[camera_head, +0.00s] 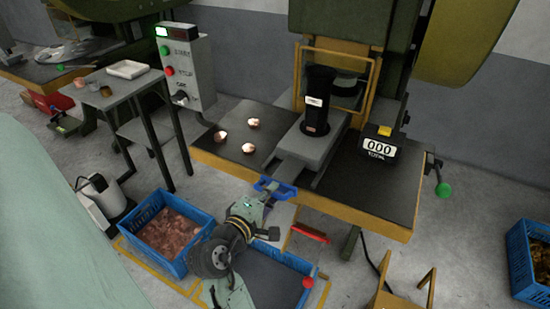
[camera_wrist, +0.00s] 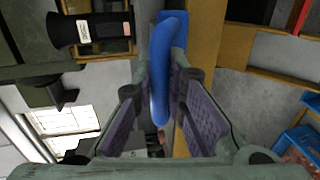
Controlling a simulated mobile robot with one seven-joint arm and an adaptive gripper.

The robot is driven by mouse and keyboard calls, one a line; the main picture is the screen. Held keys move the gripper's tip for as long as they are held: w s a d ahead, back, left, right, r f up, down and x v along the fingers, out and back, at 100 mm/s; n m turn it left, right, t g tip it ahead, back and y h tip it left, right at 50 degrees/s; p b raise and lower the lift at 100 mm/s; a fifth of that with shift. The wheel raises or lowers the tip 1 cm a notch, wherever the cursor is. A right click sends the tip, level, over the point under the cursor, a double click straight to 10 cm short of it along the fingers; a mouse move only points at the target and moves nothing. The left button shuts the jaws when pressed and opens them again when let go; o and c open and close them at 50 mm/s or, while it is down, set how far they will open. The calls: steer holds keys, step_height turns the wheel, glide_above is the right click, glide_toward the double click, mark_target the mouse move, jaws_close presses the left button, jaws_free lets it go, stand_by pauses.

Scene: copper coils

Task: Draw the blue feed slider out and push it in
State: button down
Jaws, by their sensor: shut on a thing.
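The blue feed slider's handle (camera_head: 284,189) shows at the front edge of the press table, at the near end of a grey slide plate (camera_head: 300,151). The plate runs back under the black cylinder of the press. My gripper (camera_head: 262,193) reaches up from below and is shut on the blue handle. In the wrist view the handle is a curved blue bar (camera_wrist: 167,65) standing between my two fingers (camera_wrist: 161,85). My arm and fingers hide part of the handle in the head view.
Several copper pieces (camera_head: 249,147) lie on the press table left of the slide. A control box (camera_head: 185,70) stands at the left, a counter (camera_head: 380,147) reading 000 at the right. A blue crate (camera_head: 170,262) of copper scrap sits on the floor. A green-knobbed lever (camera_head: 442,189) sticks out right.

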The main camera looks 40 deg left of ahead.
steer(key=shift+s+f, duration=0.15)
steer(key=shift+s, duration=0.05)
steer(key=c, duration=1.6)
jaws_free()
steer(key=v, duration=1.2)
steer(key=shift+c, duration=0.5)
